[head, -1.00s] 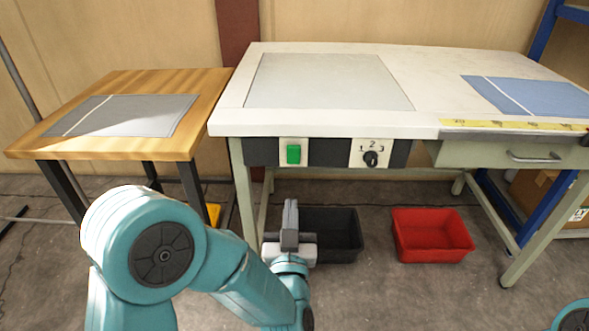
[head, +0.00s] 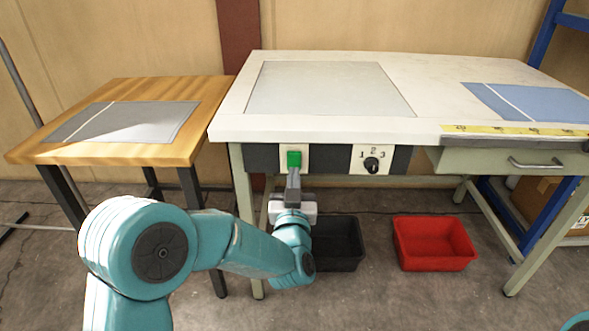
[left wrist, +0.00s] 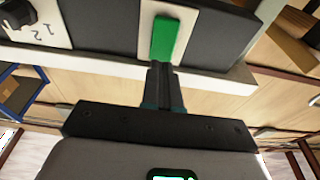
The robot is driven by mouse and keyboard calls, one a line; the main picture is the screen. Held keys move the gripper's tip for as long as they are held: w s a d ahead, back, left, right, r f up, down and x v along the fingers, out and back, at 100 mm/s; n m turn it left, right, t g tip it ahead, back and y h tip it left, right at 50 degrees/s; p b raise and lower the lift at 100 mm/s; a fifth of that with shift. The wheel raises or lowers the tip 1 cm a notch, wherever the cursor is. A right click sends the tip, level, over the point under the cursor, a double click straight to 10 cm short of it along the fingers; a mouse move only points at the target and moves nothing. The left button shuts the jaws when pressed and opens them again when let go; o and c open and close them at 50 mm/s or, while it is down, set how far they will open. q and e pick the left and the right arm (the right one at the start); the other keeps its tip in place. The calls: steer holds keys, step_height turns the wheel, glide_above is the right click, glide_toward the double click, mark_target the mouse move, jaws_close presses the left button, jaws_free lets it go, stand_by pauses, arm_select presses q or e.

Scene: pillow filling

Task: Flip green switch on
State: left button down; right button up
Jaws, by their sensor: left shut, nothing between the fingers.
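The green switch (head: 294,159) sits on a pale plate in the dark panel under the front edge of the white table. It also shows in the left wrist view (left wrist: 165,38), at the top middle. My left gripper (head: 293,173) is shut and empty, with its fingertips right at the lower end of the switch. In the left wrist view the closed fingers (left wrist: 161,70) point at the switch's near end. I cannot tell whether they touch it. My right gripper is not in view.
A black rotary knob (head: 371,164) marked 1, 2, 3 is right of the switch. A black bin (head: 340,244) and a red bin (head: 434,243) stand on the floor below. A wooden table (head: 190,110) is at the left.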

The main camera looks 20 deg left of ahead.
mark_target(294, 158)
arm_select(q)
steer(key=shift+x, duration=1.8)
steer(key=shift+w+r+g+p, duration=0.2)
steer(key=shift+r+g+p, duration=0.25)
steer(key=shift+p, duration=0.45)
steer(key=shift+f, duration=0.3)
